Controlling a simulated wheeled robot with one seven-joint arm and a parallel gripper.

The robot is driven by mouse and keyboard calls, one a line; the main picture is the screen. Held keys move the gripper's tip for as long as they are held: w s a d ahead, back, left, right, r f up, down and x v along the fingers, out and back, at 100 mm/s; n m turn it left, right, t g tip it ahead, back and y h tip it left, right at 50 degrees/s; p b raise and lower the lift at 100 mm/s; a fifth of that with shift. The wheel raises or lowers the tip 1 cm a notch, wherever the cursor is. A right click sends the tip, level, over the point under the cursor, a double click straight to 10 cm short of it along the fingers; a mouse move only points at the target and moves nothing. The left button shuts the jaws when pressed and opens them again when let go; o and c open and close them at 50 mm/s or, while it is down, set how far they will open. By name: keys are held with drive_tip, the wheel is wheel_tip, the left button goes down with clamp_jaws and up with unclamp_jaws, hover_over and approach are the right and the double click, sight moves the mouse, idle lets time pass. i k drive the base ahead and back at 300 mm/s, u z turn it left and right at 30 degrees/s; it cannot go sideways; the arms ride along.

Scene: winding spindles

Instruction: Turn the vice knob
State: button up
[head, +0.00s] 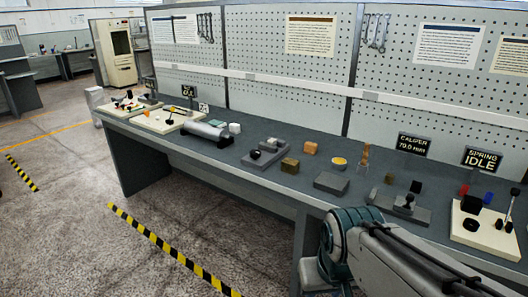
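A small dark grey device with raised blocks on a flat base, which looks like the vice (262,158), sits on the workbench near the middle of the picture. A small pale round spot (254,154) on its left side may be its knob, but it is too small to be sure. A grey arm of mine with a teal joint fills the lower right. My gripper does not show, so its opening and anything in it cannot be seen. No part of my arm touches the vice in this view.
The long grey workbench (300,197) has a pegboard behind it. A grey cylinder (206,133) lies left of the vice; a brass block (289,165) and a grey block (331,183) stand to the right. A caliper stand (405,209) is farther right. The floor in front is clear.

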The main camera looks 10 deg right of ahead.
sight(255, 154)
drive_tip(key=k, duration=0.6)
drive_tip(key=u, duration=0.5)
drive_tip(key=i, duration=1.75)
drive_tip(key=z, duration=0.85)
drive_tip(key=i, duration=0.25)
drive_tip(key=z, duration=0.3)
